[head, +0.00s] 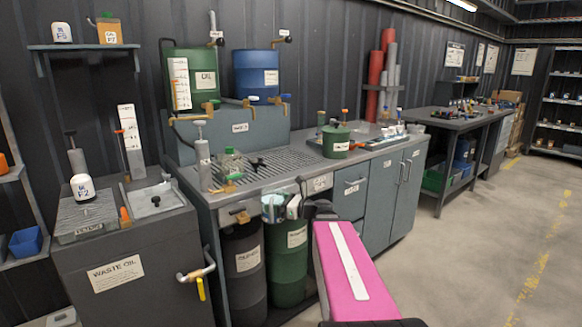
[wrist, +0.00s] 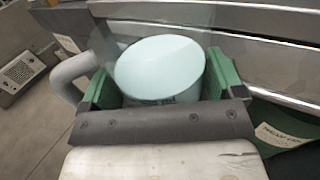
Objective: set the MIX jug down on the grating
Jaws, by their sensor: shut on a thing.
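My gripper (head: 284,207) is shut on a pale teal jug (head: 270,203) in front of the bench, near its front edge. In the wrist view my gripper (wrist: 160,82) has a green finger on each side of the jug (wrist: 160,64). A grey handle (wrist: 72,76) sticks out to the left there. Dark lettering low on the jug is partly hidden and I cannot read it. The grating (head: 272,166) is a slatted area on the bench top, behind and above the held jug in the head view.
On the grating's left stand a grey pump cylinder (head: 203,163) and a clear green-topped bottle (head: 231,162). A dark valve-shaped piece (head: 258,163) lies near its middle. A green can (head: 336,141) stands to the right. Drums (head: 287,262) stand below the bench. The grating's front right looks clear.

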